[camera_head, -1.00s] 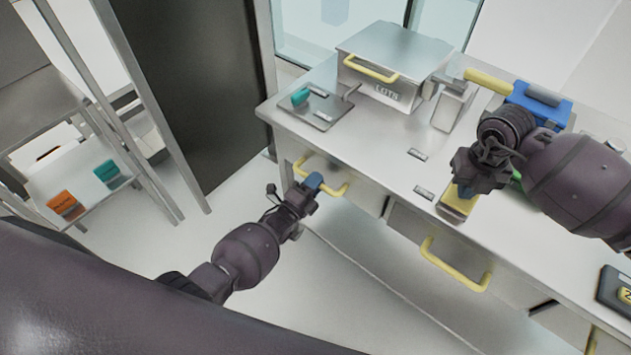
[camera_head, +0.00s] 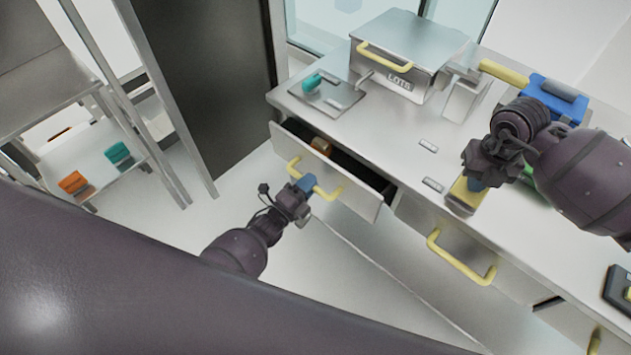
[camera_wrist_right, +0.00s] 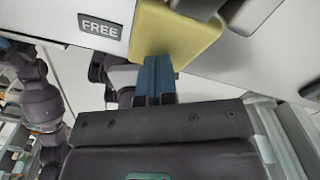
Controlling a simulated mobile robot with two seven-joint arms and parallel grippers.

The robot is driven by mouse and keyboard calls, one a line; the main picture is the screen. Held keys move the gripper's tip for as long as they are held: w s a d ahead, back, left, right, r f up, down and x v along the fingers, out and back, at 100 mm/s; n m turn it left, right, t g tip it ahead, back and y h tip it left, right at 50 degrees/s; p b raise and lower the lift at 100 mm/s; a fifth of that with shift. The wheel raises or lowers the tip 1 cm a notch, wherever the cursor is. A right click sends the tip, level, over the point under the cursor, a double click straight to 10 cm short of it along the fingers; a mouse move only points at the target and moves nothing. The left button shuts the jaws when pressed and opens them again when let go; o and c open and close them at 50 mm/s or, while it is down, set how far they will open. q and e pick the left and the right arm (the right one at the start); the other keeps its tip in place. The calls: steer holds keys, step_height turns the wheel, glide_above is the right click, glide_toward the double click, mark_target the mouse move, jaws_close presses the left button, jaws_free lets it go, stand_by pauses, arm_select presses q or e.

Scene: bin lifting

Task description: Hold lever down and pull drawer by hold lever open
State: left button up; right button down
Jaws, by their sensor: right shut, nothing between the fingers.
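The left drawer (camera_head: 352,193) under the worktop is open, with a dark interior showing. My left gripper (camera_head: 307,183) has its blue fingertips closed around the middle of the drawer's yellow handle (camera_head: 329,194). The yellow hold lever (camera_head: 461,197) is at the worktop's front edge, partly hidden by my right arm. My right gripper (camera_head: 477,184) is shut and empty, with its blue fingertips against the lever. The right wrist view shows the shut fingertips (camera_wrist_right: 155,82) at the edge of the yellow lever (camera_wrist_right: 178,38); firm contact is hard to judge.
An orange item (camera_head: 321,146) lies in the drawer. A second drawer (camera_head: 480,240) to the right is shut. A metal box (camera_head: 410,50) and a tray (camera_head: 330,100) stand on the worktop. A shelf rack (camera_head: 100,150) stands at left. Open floor lies before the drawer.

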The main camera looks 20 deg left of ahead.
arm_select(q)
steer(key=o, duration=0.4)
steer(key=v, duration=1.2)
steer(key=shift+r, duration=0.1)
arm_select(e)
steer(key=shift+r+p, duration=1.2)
steer(key=shift+r, duration=0.6)
steer(key=shift+r+p, duration=1.05)
steer(key=shift+r, duration=0.65)
arm_select(q)
steer(key=r, duration=0.5)
steer(key=shift+w+r, duration=0.2)
steer(key=shift+w, duration=0.2)
